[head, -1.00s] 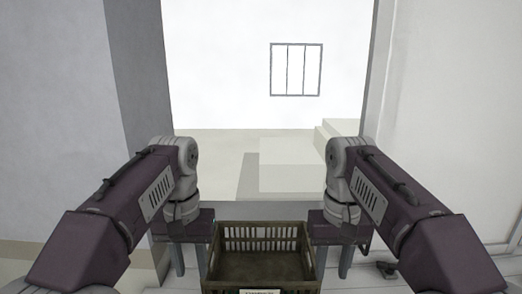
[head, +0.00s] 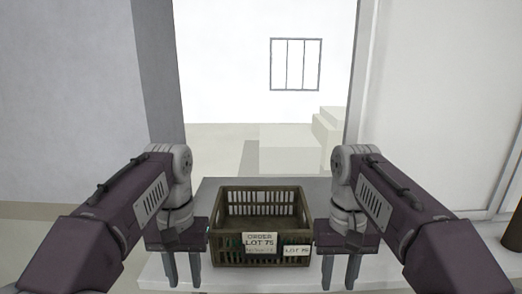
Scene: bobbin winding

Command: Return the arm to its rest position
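My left gripper (head: 182,270) hangs at the lower left of the head view, its two fingers pointing down with a gap between them. My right gripper (head: 340,272) hangs the same way at the lower right, also open. Nothing shows between the fingers of either. Both arms are bent in a nearly mirrored pose. A dark olive slatted crate (head: 225,245) sits upright between the grippers, apparently on a grey surface. I cannot tell whether either gripper touches it. Its front carries a label reading "ORDER LOT 75" and a smaller label.
The grey surface (head: 318,188) extends behind the crate. Beyond it is an opening between a grey wall (head: 80,100) and a white panel (head: 430,90). Pale blocks (head: 290,150) stand past the opening, below a barred window frame (head: 295,64). A dark object is at the right edge.

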